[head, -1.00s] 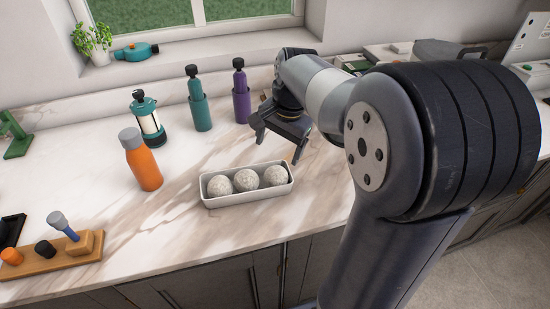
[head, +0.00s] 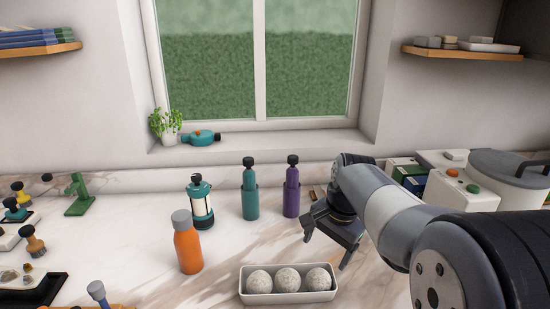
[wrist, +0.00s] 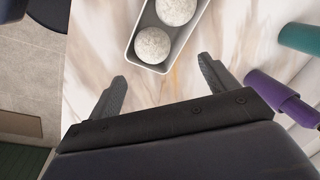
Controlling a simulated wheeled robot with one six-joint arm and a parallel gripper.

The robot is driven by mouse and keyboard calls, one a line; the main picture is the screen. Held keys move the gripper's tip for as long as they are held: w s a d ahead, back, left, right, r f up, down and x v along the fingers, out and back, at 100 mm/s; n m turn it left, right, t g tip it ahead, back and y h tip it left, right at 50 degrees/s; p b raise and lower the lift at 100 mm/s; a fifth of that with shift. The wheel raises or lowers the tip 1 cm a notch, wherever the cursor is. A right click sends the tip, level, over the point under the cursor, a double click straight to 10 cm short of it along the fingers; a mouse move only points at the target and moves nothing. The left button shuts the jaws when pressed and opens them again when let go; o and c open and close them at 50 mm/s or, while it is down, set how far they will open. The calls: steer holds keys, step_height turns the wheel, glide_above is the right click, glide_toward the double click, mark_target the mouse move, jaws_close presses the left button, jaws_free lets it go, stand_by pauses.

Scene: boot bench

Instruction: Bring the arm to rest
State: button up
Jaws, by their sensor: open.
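My gripper (head: 327,246) hangs above the marble counter, behind and to the right of a white tray (head: 288,297) that holds three pale speckled balls (head: 287,279). It is open and empty, with its two fingers spread apart. In the wrist view the gripper (wrist: 160,85) has bare counter between its fingertips, and the tray (wrist: 138,58) with two of the balls lies just beyond them. My arm reaches in from the right side of the head view.
A purple bottle (head: 292,190) and a teal bottle (head: 250,192) stand left of my gripper. A lantern (head: 201,203) and an orange bottle (head: 187,245) stand farther left. A white appliance (head: 462,188) and boxes are behind my arm. Shelves hang on the wall.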

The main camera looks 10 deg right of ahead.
mark_target(317, 272)
steer(key=f, duration=0.5)
steer(key=w+a+f, duration=0.1)
steer(key=f, duration=0.2)
steer(key=shift+f, duration=0.3)
step_height(317, 272, up, 4)
steer(key=p, duration=0.3)
steer(key=shift+f, duration=0.15)
steer(key=shift+w+r+p, duration=0.1)
steer(key=shift+r+p, duration=0.6)
steer(key=shift+r, duration=0.1)
steer(key=shift+f, duration=0.1)
